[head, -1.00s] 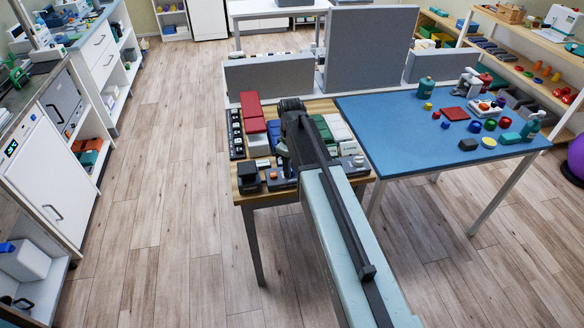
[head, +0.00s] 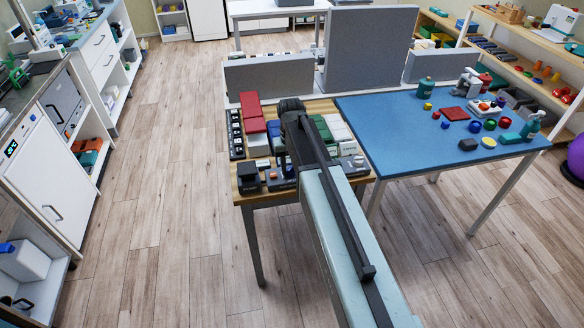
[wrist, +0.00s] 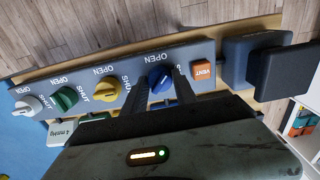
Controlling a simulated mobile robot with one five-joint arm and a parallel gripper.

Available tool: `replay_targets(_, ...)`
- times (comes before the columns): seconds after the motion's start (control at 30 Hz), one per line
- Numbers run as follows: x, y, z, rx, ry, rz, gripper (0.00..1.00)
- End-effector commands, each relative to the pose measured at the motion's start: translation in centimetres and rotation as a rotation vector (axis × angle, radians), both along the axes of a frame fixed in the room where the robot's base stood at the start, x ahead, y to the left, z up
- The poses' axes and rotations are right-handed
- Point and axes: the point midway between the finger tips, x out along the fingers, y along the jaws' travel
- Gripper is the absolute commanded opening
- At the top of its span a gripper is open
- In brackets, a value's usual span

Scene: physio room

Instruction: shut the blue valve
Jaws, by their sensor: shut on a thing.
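The blue valve (wrist: 157,80) is a round knob on a grey panel (wrist: 206,48), in the wrist view's middle. My gripper (wrist: 160,84) has one dark finger on each side of it and is shut on it. OPEN is printed above the knob, and SHUT beside it is partly covered by a finger. The fingers hide part of the knob, so I cannot tell exactly which way it points. In the head view my arm covers the valve.
A yellow valve (wrist: 107,90), a green valve (wrist: 66,98) and a white valve (wrist: 28,105) line the panel to the left. An orange VENT button (wrist: 203,70) sits close on the right, then a dark box (wrist: 283,78). A blue table (head: 400,135) stands beside the wooden one.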

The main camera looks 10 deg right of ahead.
Motion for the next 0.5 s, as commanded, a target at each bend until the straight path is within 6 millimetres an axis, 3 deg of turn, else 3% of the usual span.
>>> replay_targets(0.5,0.05,0.0,-0.01,0.0,-0.002,-0.477,0.0)
